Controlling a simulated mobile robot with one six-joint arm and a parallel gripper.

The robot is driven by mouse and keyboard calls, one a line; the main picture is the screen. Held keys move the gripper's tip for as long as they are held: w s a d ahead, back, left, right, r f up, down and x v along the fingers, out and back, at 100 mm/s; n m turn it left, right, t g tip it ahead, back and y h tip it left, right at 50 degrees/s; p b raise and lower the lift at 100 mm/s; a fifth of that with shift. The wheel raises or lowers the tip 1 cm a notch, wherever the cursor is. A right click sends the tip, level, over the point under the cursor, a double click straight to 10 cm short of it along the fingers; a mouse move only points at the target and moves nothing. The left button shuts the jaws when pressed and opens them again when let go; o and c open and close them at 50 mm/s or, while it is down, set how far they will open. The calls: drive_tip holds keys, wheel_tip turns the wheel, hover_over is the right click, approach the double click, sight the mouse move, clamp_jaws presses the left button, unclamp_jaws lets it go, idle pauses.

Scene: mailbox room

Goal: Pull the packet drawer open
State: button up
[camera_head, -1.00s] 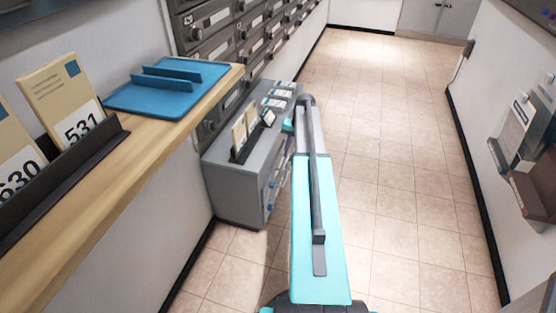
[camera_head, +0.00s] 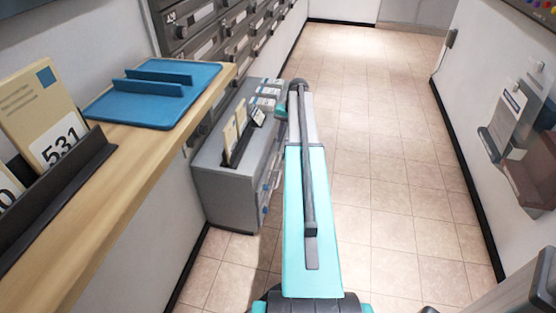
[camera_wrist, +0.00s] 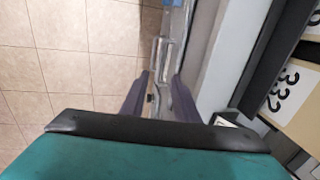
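A grey cabinet (camera_head: 226,196) stands on the floor against the left wall, and its drawer front (camera_head: 268,188) with small blue parts faces right. My arm partly hides that front, and I cannot tell which drawer is the packet drawer. In the wrist view the cabinet front runs down the picture, with a pale handle-like bar (camera_wrist: 162,52) on it. My gripper (camera_wrist: 161,84) has its two dark fingers apart, one on each side of a strip of that front. I see nothing clearly held, and contact is unclear. The drawers look shut.
Envelopes (camera_head: 238,128) and a numbered card (camera_wrist: 290,88) stand on the cabinet top. A wooden shelf (camera_head: 130,160) with a blue tray (camera_head: 160,95) juts out at left. Holders (camera_head: 510,130) hang on the right wall. The tiled floor (camera_head: 385,150) between is clear.

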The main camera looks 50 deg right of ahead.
sight(278, 163)
drive_tip(key=f+b, duration=0.1)
drive_tip(key=f, duration=0.3)
drive_tip(key=w+a+f+b, duration=0.1)
drive_tip(key=f, duration=0.4)
drive_tip(key=w+f+b, duration=0.1)
drive_tip(key=f, duration=0.3)
drive_tip(key=shift+w+a+f, duration=0.15)
drive_tip(key=shift+a+f, duration=0.1)
clamp_jaws()
drive_tip(key=shift+w+d, duration=0.15)
drive_tip(key=shift+d, duration=0.05)
drive_tip(key=shift+a+r, duration=0.1)
drive_tip(key=shift+a, duration=0.1)
